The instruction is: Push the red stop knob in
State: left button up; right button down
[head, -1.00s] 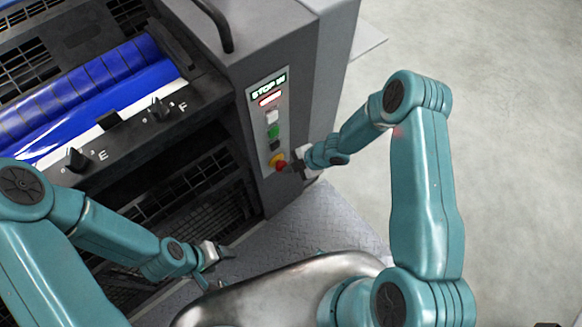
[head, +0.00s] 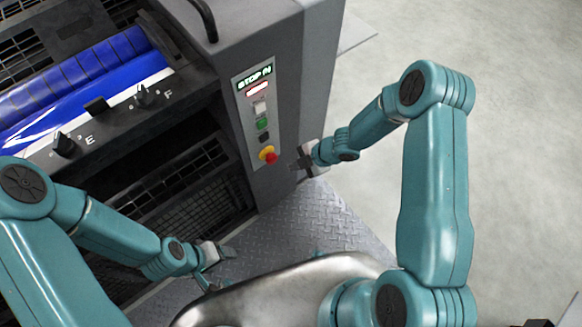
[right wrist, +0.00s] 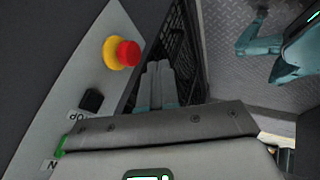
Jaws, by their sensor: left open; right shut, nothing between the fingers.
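The red stop knob (head: 271,158) sits on a yellow collar low on the grey control panel (head: 276,90) of the machine. In the right wrist view the knob (right wrist: 129,54) stands out sideways from its yellow collar, left of and beyond my fingertips. My right gripper (head: 300,162) is shut and empty, to the right of the knob with a clear gap. Its closed fingers (right wrist: 159,72) show in the right wrist view, not touching the knob. My left gripper (head: 226,264) is open and empty, low over the floor plate.
Above the knob the panel holds a dark button, a green button (head: 263,124), a white button (head: 260,107) and a lit display (head: 255,78) with STOP wording. Black dials (head: 64,143) and blue rollers (head: 80,85) are at left. Pale floor on the right is clear.

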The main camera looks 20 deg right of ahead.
jog(key=p+v, duration=0.1)
jog(key=v, duration=0.4)
jog(key=shift+s+d+r, duration=0.1)
jog(key=shift+s+r, duration=0.1)
jog(key=shift+r, duration=0.15)
jog(key=shift+f, duration=0.1)
